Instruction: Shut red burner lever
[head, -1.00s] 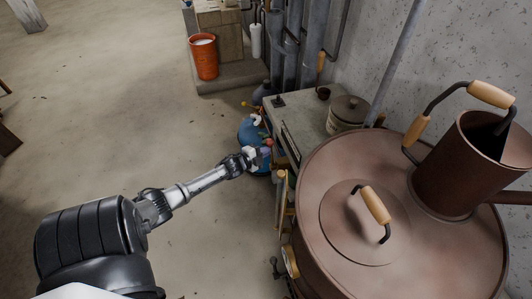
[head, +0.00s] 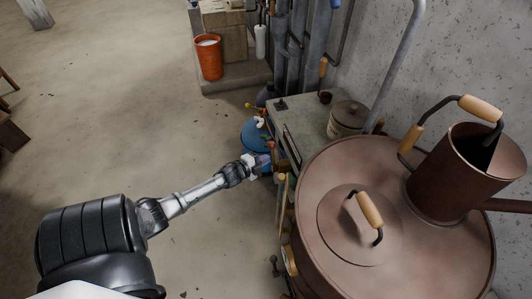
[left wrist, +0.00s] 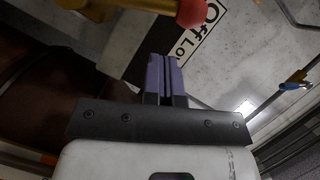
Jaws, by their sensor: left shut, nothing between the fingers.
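In the left wrist view a brass lever with a red knob (left wrist: 191,12) crosses the top edge. Beside it is a black and white label (left wrist: 205,35) reading "Off" and "Lo", partly cut off. My left gripper (left wrist: 164,65) has its purple fingers together and empty, below the red knob in the picture and apart from it. In the head view my left gripper (head: 262,161) is beside the counter's front side, close to a small red part (head: 268,143). I cannot tell whether that part is the lever's knob. My right gripper is not in view.
A large copper still (head: 330,165) stands at right, with a lidded pot (head: 347,118) on the counter (head: 297,113) behind it. A blue tank (head: 252,134) stands on the floor beyond my gripper. An orange bucket (head: 209,60) is at the back. Open floor lies left.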

